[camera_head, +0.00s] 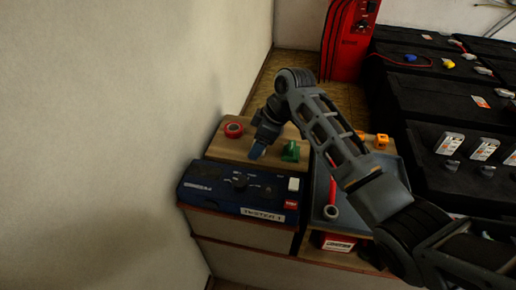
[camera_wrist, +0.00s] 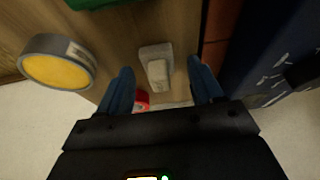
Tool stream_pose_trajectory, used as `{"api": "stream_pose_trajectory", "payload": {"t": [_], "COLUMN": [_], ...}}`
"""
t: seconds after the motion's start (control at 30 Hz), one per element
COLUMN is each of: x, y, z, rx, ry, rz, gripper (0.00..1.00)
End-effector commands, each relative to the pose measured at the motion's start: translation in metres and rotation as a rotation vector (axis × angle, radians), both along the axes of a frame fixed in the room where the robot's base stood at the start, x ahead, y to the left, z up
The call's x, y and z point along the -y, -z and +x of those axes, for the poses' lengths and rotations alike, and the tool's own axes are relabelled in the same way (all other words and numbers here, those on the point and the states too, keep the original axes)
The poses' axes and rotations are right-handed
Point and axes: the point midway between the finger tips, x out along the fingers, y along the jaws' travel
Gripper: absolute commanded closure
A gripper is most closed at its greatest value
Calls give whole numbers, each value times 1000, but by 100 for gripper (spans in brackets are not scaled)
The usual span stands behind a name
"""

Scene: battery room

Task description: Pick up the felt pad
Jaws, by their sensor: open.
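In the wrist view, a small pale grey-white pad (camera_wrist: 157,66) with a raised block on it lies on the wooden surface; it looks like the felt pad. My gripper (camera_wrist: 160,84) is open and empty, its two blue fingers on either side of the view just below the pad, one left and one right. In the head view my gripper (camera_head: 257,151) points down over the wooden top behind the blue tester, and the pad is hidden there.
A blue tester (camera_head: 235,186) stands in front of my gripper. A red ring (camera_head: 233,129) lies left and a green object (camera_head: 290,151) right. A yellow round object with a grey rim (camera_wrist: 58,63) is beside the pad. A grey tray (camera_head: 319,190) and black batteries (camera_head: 440,98) are right; a wall (camera_head: 110,130) is left.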

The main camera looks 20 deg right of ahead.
Motion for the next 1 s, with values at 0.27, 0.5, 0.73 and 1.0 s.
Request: {"api": "stream_pose_trajectory", "payload": {"t": [0.27,0.5,0.73,1.0], "x": [-1,-1,-1,-1], "y": [2,2,2,2], "z": [1,1,1,1], "rx": [1,1,1,1], "ry": [0,0,0,0], "rz": [-1,0,0,0], "gripper": [35,58,80,94]}}
